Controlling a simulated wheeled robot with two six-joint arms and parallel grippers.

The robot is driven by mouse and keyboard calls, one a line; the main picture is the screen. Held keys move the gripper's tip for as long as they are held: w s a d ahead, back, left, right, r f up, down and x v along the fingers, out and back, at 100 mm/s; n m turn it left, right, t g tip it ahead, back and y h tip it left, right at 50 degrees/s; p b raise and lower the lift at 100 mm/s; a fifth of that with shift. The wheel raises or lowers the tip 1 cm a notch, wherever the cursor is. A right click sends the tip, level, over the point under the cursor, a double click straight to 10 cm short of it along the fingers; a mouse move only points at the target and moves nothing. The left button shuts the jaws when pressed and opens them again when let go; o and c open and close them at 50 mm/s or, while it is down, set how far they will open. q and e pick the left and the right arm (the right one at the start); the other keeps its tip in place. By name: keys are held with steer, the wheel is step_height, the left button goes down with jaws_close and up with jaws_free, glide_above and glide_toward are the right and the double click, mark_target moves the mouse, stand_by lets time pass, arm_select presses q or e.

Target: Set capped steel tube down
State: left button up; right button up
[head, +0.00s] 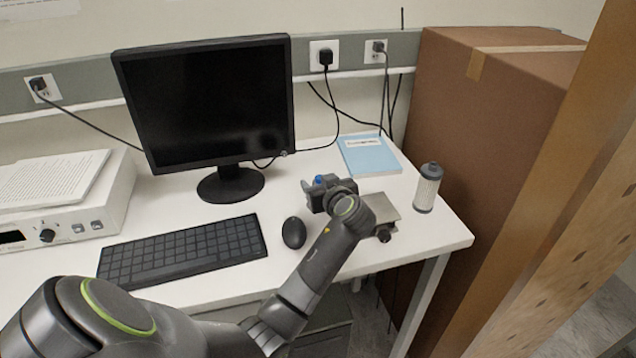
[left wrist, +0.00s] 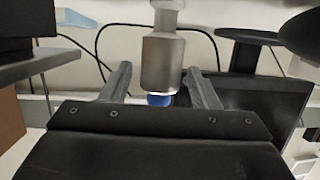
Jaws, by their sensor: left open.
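The steel tube (left wrist: 163,62) is a grey metal cylinder with a blue cap. In the left wrist view, which is upside down, it stands upright with clear gaps to both fingers, and its blue cap (left wrist: 160,100) is nearest my palm. In the head view only the blue cap (head: 319,180) shows clearly, beside my left gripper (head: 328,192). My left gripper is open, its fingers on either side of the tube, above the right part of the white desk (head: 290,172). The tube's foot is outside the wrist view and hidden in the head view. My right gripper is not in view.
A small metal platform with a knob (head: 383,236) stands right of the gripper. A grey-capped white canister (head: 427,188) stands near the desk's right edge. A blue booklet (head: 368,154) lies behind. The mouse (head: 293,232), keyboard (head: 183,251) and monitor (head: 208,105) are leftward.

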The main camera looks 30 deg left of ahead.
arm_select(q)
steer(key=b+v, duration=0.2)
steer(key=v, duration=0.7)
steer(key=shift+s+d, duration=0.15)
steer(key=shift+d, duration=0.05)
steer(key=shift+v, duration=0.75)
